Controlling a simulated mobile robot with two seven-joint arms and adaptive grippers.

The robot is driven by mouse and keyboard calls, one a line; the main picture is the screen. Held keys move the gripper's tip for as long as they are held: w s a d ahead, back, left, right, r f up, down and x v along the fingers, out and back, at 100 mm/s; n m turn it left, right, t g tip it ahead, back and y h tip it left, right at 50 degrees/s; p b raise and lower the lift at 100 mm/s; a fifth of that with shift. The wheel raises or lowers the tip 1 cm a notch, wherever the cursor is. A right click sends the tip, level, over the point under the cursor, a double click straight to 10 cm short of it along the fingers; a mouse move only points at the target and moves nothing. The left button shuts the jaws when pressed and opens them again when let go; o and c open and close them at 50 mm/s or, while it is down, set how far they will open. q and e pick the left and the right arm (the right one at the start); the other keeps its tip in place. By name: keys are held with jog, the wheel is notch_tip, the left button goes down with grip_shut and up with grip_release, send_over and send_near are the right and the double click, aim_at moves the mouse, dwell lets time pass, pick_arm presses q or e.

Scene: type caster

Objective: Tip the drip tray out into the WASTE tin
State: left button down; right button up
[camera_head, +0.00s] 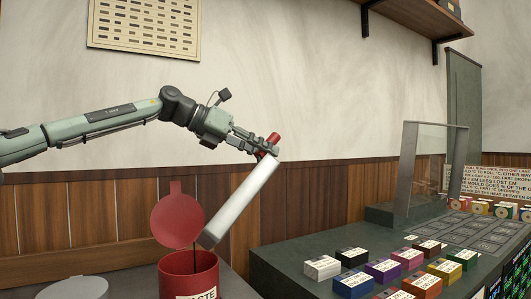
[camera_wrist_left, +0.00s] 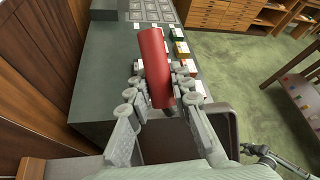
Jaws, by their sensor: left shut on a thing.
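My left gripper (camera_head: 264,147) is shut on the red handle (camera_head: 273,139) of the pale grey drip tray (camera_head: 242,200). The tray is tilted steeply, its low end down and to the left, by the mouth of the WASTE tin. The red WASTE tin (camera_head: 190,277) stands at the bottom, its round lid (camera_head: 178,221) open. A thin dark streak (camera_head: 195,247) runs down near the tray's low end to the tin; the tin's inside is hidden. In the left wrist view the red handle (camera_wrist_left: 156,68) lies between the fingers. My right gripper (camera_wrist_left: 254,152) seems to show small there, its jaws unclear.
A dark counter (camera_head: 290,262) on the right bears several coloured, labelled boxes (camera_head: 383,270) and a clear upright screen (camera_head: 424,170). A grey round lid or tin (camera_head: 78,288) is left of the WASTE tin. A wood-panelled wall stands behind.

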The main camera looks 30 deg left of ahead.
pick_arm(q)
jog(key=shift+a+r, duration=0.15)
jog(key=shift+r, duration=0.05)
jog(key=shift+s+a+r+t+h, duration=0.3)
jog(key=shift+s+a+r+h, duration=0.1)
jog(key=shift+a, duration=0.2)
dwell(0.4)
jog(key=shift+s+a+r+t+h, duration=0.35)
jog(key=shift+a+r, duration=0.2)
jog(key=shift+a, duration=0.3)
jog(key=shift+s+a+n, duration=0.15)
jog(key=shift+a+n, duration=0.05)
jog(key=shift+n, duration=0.1)
jog(key=shift+s+a+r+t+h, duration=0.3)
jog(key=shift+a+r+h, duration=0.1)
jog(key=shift+a, duration=0.25)
jog(key=shift+s+a+r+n+t+h, duration=0.15)
jog(key=shift+s+a, duration=0.1)
jog(key=shift+a, duration=0.2)
jog(key=shift+s+a+r+n+t+h, duration=0.1)
jog(key=shift+s+a+r+n, duration=0.1)
jog(key=shift+a, duration=0.25)
